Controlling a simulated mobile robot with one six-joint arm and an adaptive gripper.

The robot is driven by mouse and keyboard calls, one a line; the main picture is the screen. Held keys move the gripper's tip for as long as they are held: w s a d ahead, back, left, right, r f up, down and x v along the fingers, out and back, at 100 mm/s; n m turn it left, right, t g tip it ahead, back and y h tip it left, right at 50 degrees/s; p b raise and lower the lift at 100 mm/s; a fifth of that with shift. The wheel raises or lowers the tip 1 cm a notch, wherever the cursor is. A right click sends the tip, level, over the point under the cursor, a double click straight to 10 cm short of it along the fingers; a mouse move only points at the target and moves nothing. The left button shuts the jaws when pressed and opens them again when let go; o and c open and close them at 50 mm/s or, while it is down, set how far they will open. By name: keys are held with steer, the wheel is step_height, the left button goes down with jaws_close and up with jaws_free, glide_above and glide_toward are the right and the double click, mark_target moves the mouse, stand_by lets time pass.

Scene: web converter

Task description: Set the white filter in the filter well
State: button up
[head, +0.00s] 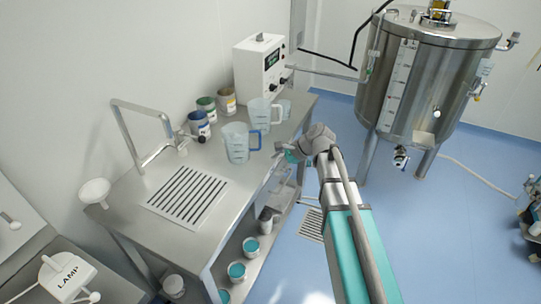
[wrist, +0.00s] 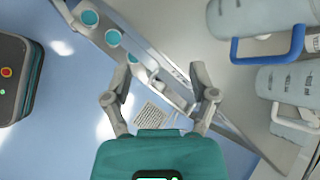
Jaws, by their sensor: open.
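A white, shallow, funnel-like piece (head: 94,192) stands at the left end of the steel counter in the head view. It may be the white filter, but I cannot tell for sure. I cannot make out a filter well in either view. My gripper (head: 287,152) is at the counter's right edge, beside the measuring jugs and far from the white piece. In the wrist view my gripper (wrist: 160,75) is open, its two fingers wide apart with nothing between them. The white piece does not show in the wrist view.
A clear jug with a blue handle (head: 237,143) and another jug (head: 262,113) stand near my gripper. A steel tank (head: 425,80) stands at the right. Blue floor between is clear.

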steer(key=s+d+f+n+h+b, duration=0.3)
steer(key=s+d+f+n, duration=0.3)
steer(key=s+d, duration=0.2)
steer(key=s+d+f+n+g+h+b, duration=0.1)
steer(key=s+d+f+n+h+b, duration=0.2)
steer(key=s+d+f+n+h, duration=0.3)
steer(key=s+d, duration=0.1)
steer(key=d, duration=0.3)
steer(key=shift+s, duration=0.35)
